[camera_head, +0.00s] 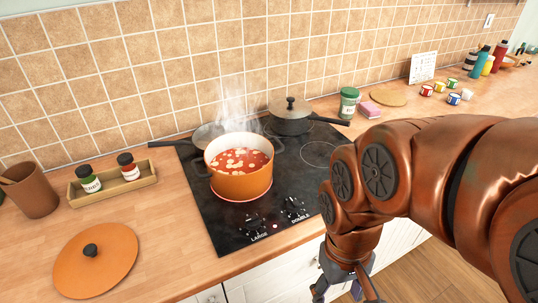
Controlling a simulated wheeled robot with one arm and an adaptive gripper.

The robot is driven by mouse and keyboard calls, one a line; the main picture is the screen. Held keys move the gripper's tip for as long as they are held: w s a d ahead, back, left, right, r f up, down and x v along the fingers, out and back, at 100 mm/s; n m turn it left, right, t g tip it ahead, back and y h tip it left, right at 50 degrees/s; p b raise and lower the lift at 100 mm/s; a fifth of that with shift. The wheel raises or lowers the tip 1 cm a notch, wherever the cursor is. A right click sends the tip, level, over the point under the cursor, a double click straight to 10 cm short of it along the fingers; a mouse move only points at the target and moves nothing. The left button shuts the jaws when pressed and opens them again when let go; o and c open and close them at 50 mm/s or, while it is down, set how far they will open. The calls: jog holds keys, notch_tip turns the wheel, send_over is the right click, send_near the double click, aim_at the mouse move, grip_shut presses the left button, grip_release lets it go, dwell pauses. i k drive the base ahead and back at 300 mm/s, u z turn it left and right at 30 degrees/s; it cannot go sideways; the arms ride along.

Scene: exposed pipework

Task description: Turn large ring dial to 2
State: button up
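The black glass cooktop (215,222) has dark controls along its front edge. The control marked LARGE (256,224) is at the front left, with a small red light beside it. Its setting is too small to read. A second control marked DOUBLE (294,208) is to its right. My gripper (345,296) hangs at the bottom edge, right of and in front of the controls, apart from them. Its fingertips are cut off by the frame, so whether it is open or shut is unclear.
An orange pot (241,184) of steaming red soup stands on a glowing ring behind the controls. A dark lidded pan (290,118) is behind it. An orange lid (95,262) and a spice tray (113,186) lie left. My arm hides part of the right counter.

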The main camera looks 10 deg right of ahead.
aim_at(252, 222)
jog(key=z, duration=1.85)
jog(key=k, duration=1.25)
jog(key=u, duration=1.85)
jog(key=i, duration=0.5)
jog(key=u, duration=0.05)
